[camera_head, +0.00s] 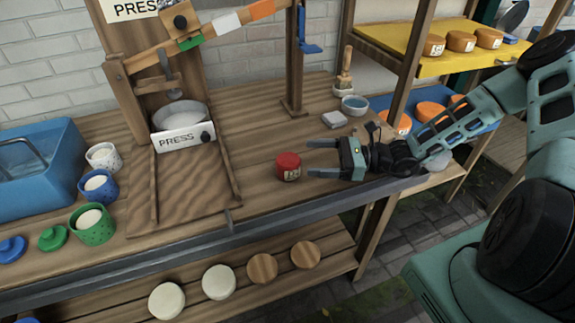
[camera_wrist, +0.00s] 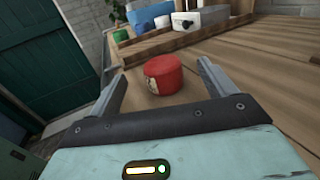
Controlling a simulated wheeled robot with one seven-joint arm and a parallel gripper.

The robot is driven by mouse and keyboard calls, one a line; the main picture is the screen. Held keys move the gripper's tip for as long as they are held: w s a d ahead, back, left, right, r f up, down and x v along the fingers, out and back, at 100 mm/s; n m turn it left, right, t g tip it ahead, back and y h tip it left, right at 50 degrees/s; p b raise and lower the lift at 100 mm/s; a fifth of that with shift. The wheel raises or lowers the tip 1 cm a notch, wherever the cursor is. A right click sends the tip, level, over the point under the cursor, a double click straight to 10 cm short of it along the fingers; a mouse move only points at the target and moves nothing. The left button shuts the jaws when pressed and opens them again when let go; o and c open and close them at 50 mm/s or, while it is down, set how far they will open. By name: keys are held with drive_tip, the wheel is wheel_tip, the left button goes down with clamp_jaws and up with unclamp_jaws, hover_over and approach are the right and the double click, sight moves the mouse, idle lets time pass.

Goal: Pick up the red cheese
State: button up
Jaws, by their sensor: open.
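The red cheese (camera_head: 288,166) is a small round wheel with a pale label. It stands on the wooden bench top (camera_head: 262,203), right of the press. My gripper (camera_head: 309,159) is just to its right in the head view, fingers apart and pointing left at it. In the wrist view the red cheese (camera_wrist: 164,74) sits ahead, between the lines of the two open fingers (camera_wrist: 160,80), near their tips. I cannot tell whether the fingertips overlap its sides. Nothing is held.
The press (camera_head: 183,137) stands left of the cheese. A blue bowl (camera_head: 354,105), a brush and a grey block (camera_head: 334,119) sit behind my gripper. Blue, green and white pots (camera_head: 94,223) and a blue basin (camera_head: 38,168) stand at left. The bench's front edge is close.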

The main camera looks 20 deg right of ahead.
sight(288, 159)
drive_tip(key=shift+w+a+f, duration=0.2)
drive_tip(key=shift+a+f, duration=0.25)
drive_tip(key=shift+f, duration=0.05)
drive_tip(key=p+x, duration=0.1)
drive_tip(key=x, duration=0.5)
drive_tip(key=shift+w+a+p, duration=0.1)
drive_tip(key=shift+a+p, duration=0.2)
drive_tip(key=c, duration=1.2)
drive_tip(key=shift+o, duration=0.2)
